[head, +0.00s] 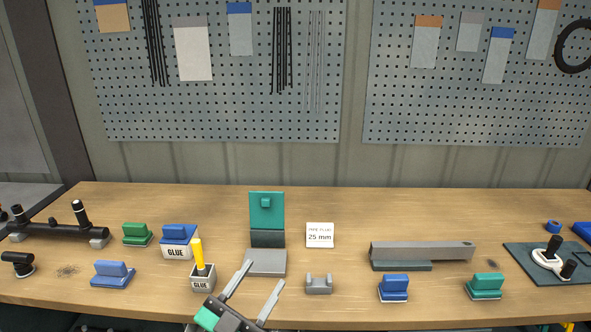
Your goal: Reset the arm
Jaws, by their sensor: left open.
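My left gripper (253,290) reaches in at the bottom of the head view, just over the front edge of the table. Its two grey fingers are spread apart with nothing between them. The fingertips point up and away, in front of the grey base plate of a teal upright stand (267,210). The left fingertip is close to a grey glue pot (203,283) with a yellow-handled tool (197,255) standing in it. My right gripper is not in the view.
The wooden table (340,210) holds a black pipe assembly (55,231), a white sign reading 25 mm (320,235), a small grey cradle (319,284), a long grey bar (421,251), blue and green blocks, and a dark mat (520,262) at right. Pegboards hang behind.

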